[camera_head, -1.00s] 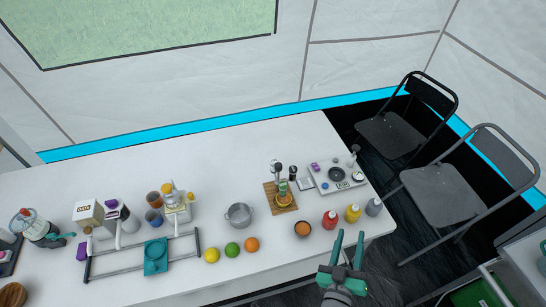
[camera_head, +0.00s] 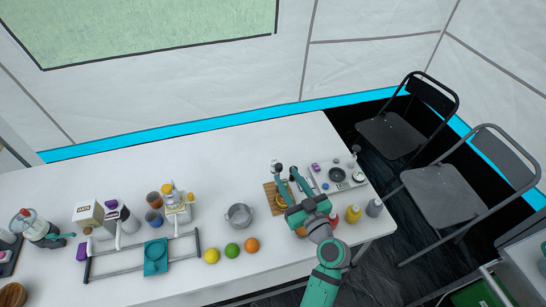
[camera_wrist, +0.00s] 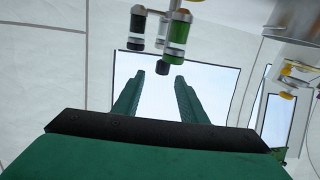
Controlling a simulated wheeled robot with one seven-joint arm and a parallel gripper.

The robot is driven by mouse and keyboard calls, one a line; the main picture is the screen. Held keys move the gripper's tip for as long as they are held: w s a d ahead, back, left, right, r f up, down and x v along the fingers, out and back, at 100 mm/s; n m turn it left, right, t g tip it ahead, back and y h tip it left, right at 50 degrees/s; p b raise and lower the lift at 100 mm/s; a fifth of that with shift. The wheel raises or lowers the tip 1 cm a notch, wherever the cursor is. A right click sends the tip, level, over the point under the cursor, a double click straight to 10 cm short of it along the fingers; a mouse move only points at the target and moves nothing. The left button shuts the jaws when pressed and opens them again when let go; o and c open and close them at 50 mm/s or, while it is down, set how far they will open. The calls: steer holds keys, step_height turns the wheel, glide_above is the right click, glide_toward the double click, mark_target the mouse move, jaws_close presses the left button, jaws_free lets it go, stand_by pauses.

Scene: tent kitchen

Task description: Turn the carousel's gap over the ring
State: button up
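The carousel shows in the wrist view as several hanging cylinders, among them a green one with a dark end (camera_wrist: 177,40) and a black-and-white one (camera_wrist: 137,28). Its top is cut off, and I cannot tell where its gap is. In the head view its stand is on a wooden board (camera_head: 269,197), largely covered by my gripper. A yellow, ring-like part (camera_head: 281,201) shows on the board beside a finger. My gripper (camera_head: 288,174) is open over the board. In the wrist view its two green fingers (camera_wrist: 161,77) are apart, below the hanging cylinders, with nothing between them.
A metal pot (camera_head: 239,215) stands left of the board. A lime (camera_head: 232,249) and an orange (camera_head: 252,244) lie in front.

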steer(key=x, duration=1)
steer(key=shift+a, duration=0.35)
steer(key=shift+w, duration=0.1)
steer(key=shift+c, duration=0.5)
jaws_close()
